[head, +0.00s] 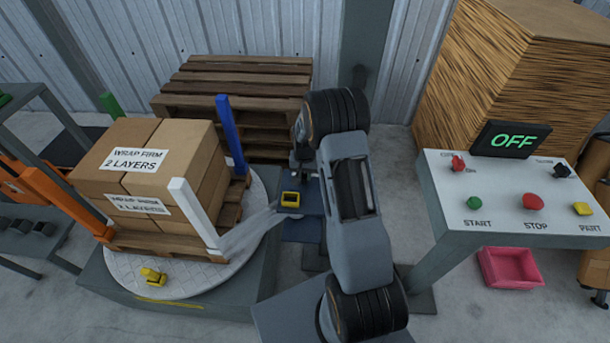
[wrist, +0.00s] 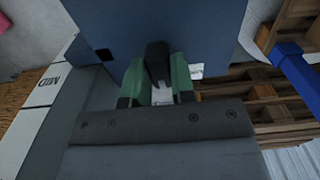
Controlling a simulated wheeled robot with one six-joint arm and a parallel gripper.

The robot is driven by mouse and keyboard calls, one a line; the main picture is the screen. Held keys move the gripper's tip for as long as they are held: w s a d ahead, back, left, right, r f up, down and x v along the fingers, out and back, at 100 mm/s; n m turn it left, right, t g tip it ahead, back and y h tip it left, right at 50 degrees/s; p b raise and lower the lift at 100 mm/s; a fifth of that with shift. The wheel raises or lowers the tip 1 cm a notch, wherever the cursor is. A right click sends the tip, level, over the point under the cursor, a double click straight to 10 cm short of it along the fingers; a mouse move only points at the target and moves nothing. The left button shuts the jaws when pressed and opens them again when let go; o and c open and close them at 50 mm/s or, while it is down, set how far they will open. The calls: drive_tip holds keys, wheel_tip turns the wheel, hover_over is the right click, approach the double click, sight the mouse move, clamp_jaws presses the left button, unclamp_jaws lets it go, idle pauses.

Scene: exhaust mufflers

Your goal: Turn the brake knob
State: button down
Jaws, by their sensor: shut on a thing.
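A black knob (wrist: 157,62), which I take for the brake knob, stands out from a blue housing (wrist: 120,25) in the wrist view. My gripper (wrist: 160,84) has its two green fingers on either side of the knob and is shut on it. A small white patch shows beside the right finger on the housing. In the head view my arm hides the knob and most of my gripper. The knob's turn angle cannot be read.
A boxed pallet load (head: 160,180) stands on a round turntable (head: 130,275) at left. A control console (head: 510,215) with buttons and an OFF display (head: 511,140) stands at right. Stacked pallets (head: 235,90) are behind. A pink bin (head: 508,268) lies below the console.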

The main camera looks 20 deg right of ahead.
sight(305, 175)
idle(0.3)
drive_tip(key=c, duration=1)
unclamp_jaws()
drive_tip(key=shift+o, duration=0.2)
drive_tip(key=shift+r, duration=0.1)
wheel_tip(305, 175, up, 14)
